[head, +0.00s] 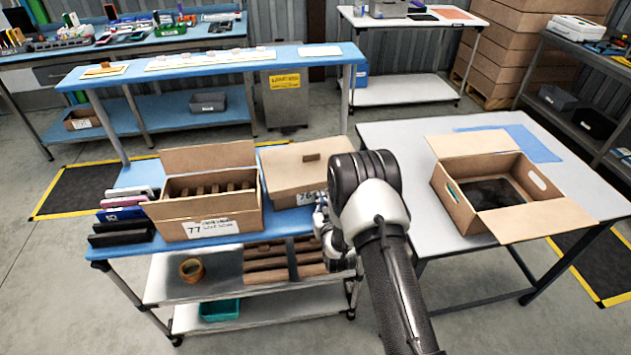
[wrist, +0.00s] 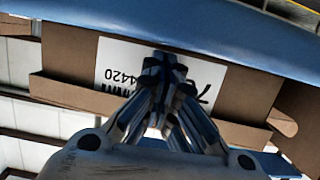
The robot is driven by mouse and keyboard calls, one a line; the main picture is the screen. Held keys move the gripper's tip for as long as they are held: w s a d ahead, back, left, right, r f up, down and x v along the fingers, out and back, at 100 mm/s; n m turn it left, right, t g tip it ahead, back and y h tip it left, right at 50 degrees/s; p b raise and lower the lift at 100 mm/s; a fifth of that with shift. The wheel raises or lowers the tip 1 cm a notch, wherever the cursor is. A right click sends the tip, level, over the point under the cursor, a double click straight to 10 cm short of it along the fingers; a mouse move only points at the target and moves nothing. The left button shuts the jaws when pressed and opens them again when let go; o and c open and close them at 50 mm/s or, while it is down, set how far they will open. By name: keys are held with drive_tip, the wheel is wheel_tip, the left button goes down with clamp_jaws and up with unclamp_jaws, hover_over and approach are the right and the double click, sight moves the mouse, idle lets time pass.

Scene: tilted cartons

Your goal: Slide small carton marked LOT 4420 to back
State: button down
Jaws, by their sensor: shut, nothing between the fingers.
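The small closed carton (head: 300,172) stands at the right end of the low blue-topped bench, with a small brown piece on its top. In the wrist view, its brown front (wrist: 68,55) carries a white label showing 4420 upside down; the rest of the print is partly hidden by my fingers. In the head view only a 76 can be read on it. My gripper (wrist: 168,62) is shut and empty, its fingertips in front of the label. I cannot tell whether they touch it. In the head view my gripper (head: 322,212) is mostly hidden behind my wrist.
An open carton marked 77 (head: 200,232) stands just left, with dark bins (head: 122,238) beyond it. A table (head: 410,180) on the right holds another open carton (head: 458,200). A raised blue shelf (head: 220,65) stands behind. Brown pieces (head: 268,262) lie on the shelf below.

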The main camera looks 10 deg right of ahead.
drive_tip(key=shift+r+b+x, duration=0.25)
drive_tip(key=shift+b+x, duration=0.35)
drive_tip(key=shift+x, duration=0.35)
drive_tip(key=shift+r+b+x, duration=0.2)
drive_tip(key=shift+b+x, duration=0.35)
drive_tip(key=shift+x, duration=0.4)
drive_tip(key=shift+r+b+x, duration=0.25)
drive_tip(key=shift+b+x, duration=0.35)
drive_tip(key=shift+x, duration=0.35)
drive_tip(key=shift+w+r, duration=0.95)
drive_tip(key=shift+w, duration=0.15)
drive_tip(key=shift+w+a+r+b, duration=0.15)
drive_tip(key=shift+w+b, duration=0.15)
drive_tip(key=shift+w, duration=0.25)
drive_tip(key=shift+s, duration=0.15)
drive_tip(key=shift+s+f+p, duration=0.4)
drive_tip(key=shift+s+p, duration=0.25)
drive_tip(key=shift+s, duration=0.1)
drive_tip(key=shift+s+f+p, duration=0.55)
drive_tip(key=shift+s+p, duration=0.1)
drive_tip(key=shift+s, duration=0.05)
drive_tip(key=shift+f+p+v, duration=0.15)
drive_tip(key=shift+v, duration=0.45)
drive_tip(key=shift+f+p+v, duration=0.15)
drive_tip(key=shift+v, duration=0.45)
drive_tip(key=shift+s+f, duration=0.15)
